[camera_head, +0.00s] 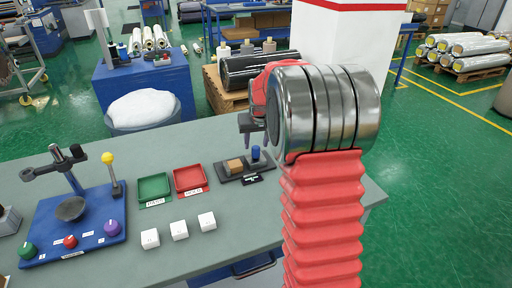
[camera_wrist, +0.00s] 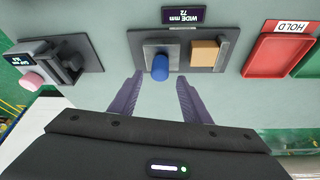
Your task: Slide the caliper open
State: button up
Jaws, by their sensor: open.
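A dark gauge plate (camera_wrist: 220,60), likely the caliper, carries a blue upright knob (camera_wrist: 160,68) on a grey slide and a tan block (camera_wrist: 204,53). Its display (camera_wrist: 182,16) reads "WIDE mm 72", upside down in the wrist view. The plate also shows on the bench in the head view (camera_head: 232,176), with the blue knob (camera_head: 256,153) at its right. My gripper (camera_wrist: 159,76) is open and empty, its purple fingers either side of the knob in the wrist view. I cannot tell whether they touch it. My arm hides part of the bench in the head view.
Another gauge (camera_wrist: 62,62) with a pink knob stands at the left of the wrist view. A red HOLD tray (camera_head: 190,179), a green tray (camera_head: 154,188) and white cubes (camera_head: 180,230) are on the bench (camera_head: 245,238). A blue control stand (camera_head: 92,224) is at left.

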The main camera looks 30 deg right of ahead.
jog(key=v, duration=0.9)
jog(key=shift+s, duration=0.1)
jog(key=s+a+r+n+t+y, duration=0.1)
jog(key=s+a+n, duration=0.3)
jog(key=s+a, duration=2.1)
jog(key=s, duration=0.3)
jog(key=shift+y, duration=0.3)
jog(key=shift+s+r, duration=0.1)
jog(key=shift+s, duration=0.05)
